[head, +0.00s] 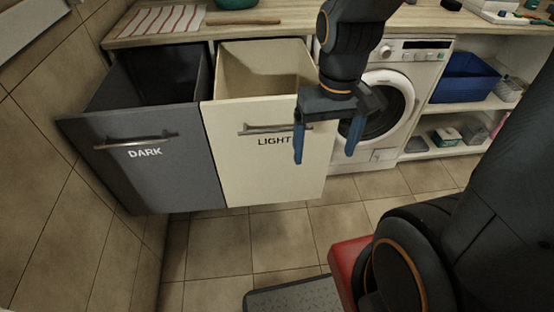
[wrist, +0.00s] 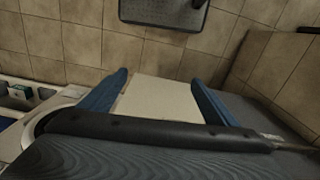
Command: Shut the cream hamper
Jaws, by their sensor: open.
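The cream hamper (head: 265,170), marked LIGHT, is pulled out from under the counter with its top open. It has a metal bar handle (head: 268,129) across its front. My gripper (head: 326,145) points down near the right side of the cream front, its two blue fingers apart and nothing between them. The left finger overlaps the front near the right end of the handle; I cannot tell if it touches. In the wrist view a cream surface (wrist: 160,98) of the hamper shows between the spread fingers (wrist: 161,92).
A grey hamper (head: 150,178) marked DARK also stands pulled out at the left, beside the wall. A washing machine (head: 407,66) is behind my gripper to the right. A dark grey mat or platform (head: 295,297) lies in front. The tiled floor between is clear.

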